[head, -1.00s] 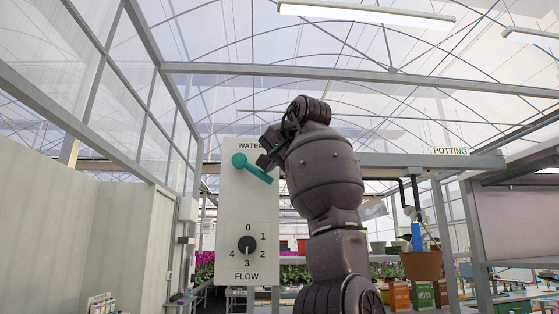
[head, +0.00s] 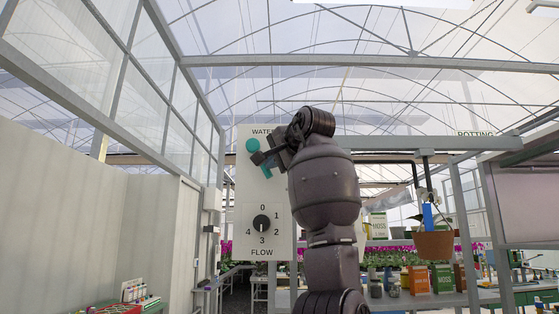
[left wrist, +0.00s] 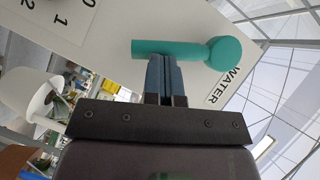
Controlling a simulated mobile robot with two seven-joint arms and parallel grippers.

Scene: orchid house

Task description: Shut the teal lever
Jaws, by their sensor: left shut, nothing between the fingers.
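The teal lever (head: 266,172) is on the upper part of a white panel (head: 243,190) under the word WATER. Its round hub is at the top, and its arm slopes steeply down and slightly right. My left gripper (head: 258,158) is at the lever's right side and hides part of its arm. In the left wrist view the teal lever (left wrist: 180,48) lies across the tips of my left gripper (left wrist: 163,58). The fingers are shut together with nothing between them, against or very near the lever's arm. My right gripper is out of view.
A black FLOW dial (head: 262,223) with numbers sits lower on the same panel. A pale wall (head: 80,220) stands at left. At right a hanging terracotta pot (head: 434,245) and shelves with plants and boxes stand further back.

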